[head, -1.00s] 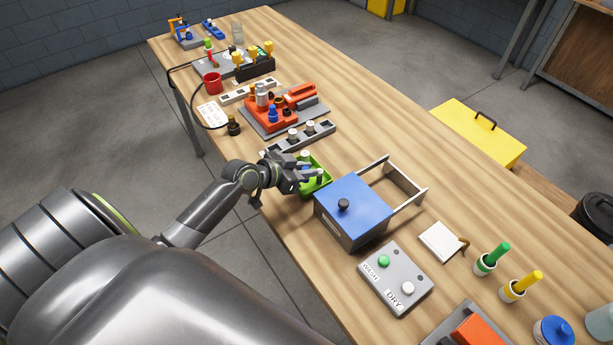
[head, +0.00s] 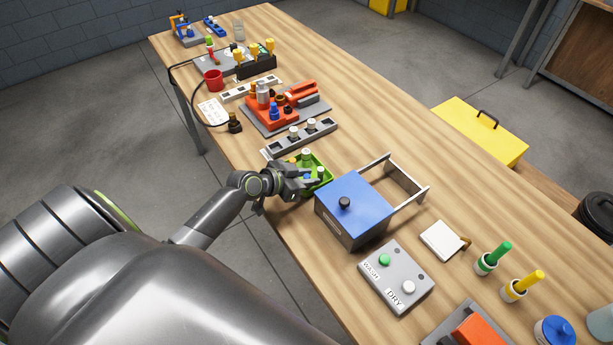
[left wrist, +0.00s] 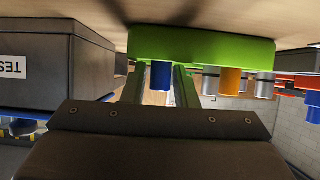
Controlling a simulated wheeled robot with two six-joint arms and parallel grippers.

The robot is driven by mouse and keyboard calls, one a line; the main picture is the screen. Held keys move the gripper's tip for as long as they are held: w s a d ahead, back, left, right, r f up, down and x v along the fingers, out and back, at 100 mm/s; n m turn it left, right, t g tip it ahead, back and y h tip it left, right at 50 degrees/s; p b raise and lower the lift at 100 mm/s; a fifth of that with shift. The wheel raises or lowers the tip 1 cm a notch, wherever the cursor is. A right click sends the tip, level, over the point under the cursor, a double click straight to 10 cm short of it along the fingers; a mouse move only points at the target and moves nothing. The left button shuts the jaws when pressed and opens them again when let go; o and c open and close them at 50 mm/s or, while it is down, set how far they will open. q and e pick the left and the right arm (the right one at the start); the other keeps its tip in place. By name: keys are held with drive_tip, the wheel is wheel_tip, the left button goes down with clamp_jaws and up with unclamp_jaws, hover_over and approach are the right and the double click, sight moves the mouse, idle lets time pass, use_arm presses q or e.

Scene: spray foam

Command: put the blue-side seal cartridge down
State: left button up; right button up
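A green tray (head: 327,187) sits near the table's front edge, left of the blue-topped box. In the left wrist view, which looks upside down, the tray (left wrist: 205,47) spans the top. A blue-ended cartridge (left wrist: 160,75) stands at the tray, between the two fingers of my left gripper (left wrist: 160,88). The fingers look spread, with bright background showing between them. In the head view my left gripper (head: 304,183) is at the tray's near side and hides part of it. An orange cartridge (left wrist: 230,80) and grey ones are beside the blue one. My right gripper is out of view.
The blue-topped box (head: 352,202) stands close to the right of the tray. A grey rack (head: 300,138) with pale cylinders lies just behind it. The WASH/DRY button panel (head: 397,277) is further right.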

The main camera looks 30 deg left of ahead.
use_arm(q)
drive_tip(key=shift+r, duration=0.25)
drive_tip(key=b+v, duration=0.1)
drive_tip(key=v, duration=1.1)
drive_tip(key=shift+f, duration=0.15)
